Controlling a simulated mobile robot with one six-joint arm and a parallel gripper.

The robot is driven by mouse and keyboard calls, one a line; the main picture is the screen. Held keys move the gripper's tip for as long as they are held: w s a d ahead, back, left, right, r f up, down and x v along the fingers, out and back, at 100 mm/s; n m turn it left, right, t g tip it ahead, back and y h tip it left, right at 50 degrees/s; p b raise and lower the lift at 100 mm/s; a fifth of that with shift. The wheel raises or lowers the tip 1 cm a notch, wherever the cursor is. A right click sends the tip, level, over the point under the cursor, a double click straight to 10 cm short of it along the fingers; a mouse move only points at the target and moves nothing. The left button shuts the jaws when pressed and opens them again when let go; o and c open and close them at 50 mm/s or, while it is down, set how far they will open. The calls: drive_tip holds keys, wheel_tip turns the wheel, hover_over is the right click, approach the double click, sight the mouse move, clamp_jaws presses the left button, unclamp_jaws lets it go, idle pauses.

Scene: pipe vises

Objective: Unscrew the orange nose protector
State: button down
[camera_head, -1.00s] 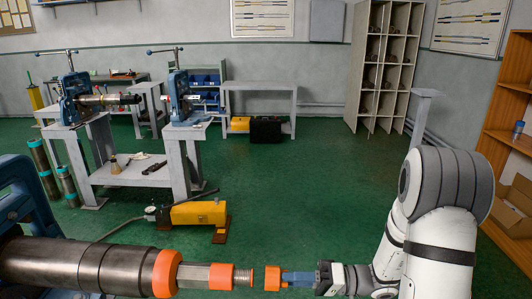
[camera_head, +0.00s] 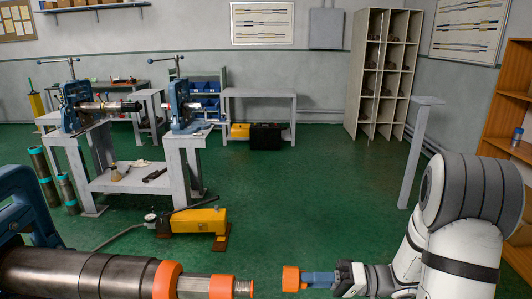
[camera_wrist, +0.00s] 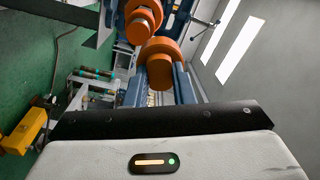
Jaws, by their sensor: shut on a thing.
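The orange nose protector (camera_head: 291,278) is a short orange cap, clear of the end of the dark metal pipe tool (camera_head: 110,272), with an open gap between them. My gripper (camera_head: 313,279) is shut on the protector from the right, its blue fingers around it. In the wrist view the protector (camera_wrist: 159,66) sits between the blue jaws (camera_wrist: 180,84), and the orange bands of the tool (camera_wrist: 142,22) show beyond it. The tool's bare end carries two orange rings in the head view and lies level. The protector's inside is hidden.
A blue vise (camera_head: 22,205) holds the tool at the left. A yellow pump (camera_head: 195,223) with a hose stands on the green floor behind. A grey bench (camera_head: 140,178) with two more vises is farther back. The floor in the middle is clear.

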drive_tip(key=h+p, duration=0.4)
drive_tip(key=h, duration=0.2)
drive_tip(key=d+r+h+p, duration=0.1)
drive_tip(key=h+p, duration=0.3)
drive_tip(key=h, duration=0.2)
drive_tip(key=h+p, duration=0.4)
drive_tip(key=h, duration=0.2)
drive_tip(key=shift+d+r+g, duration=0.2)
drive_tip(key=shift+g, duration=0.1)
drive_tip(key=shift+f, duration=0.1)
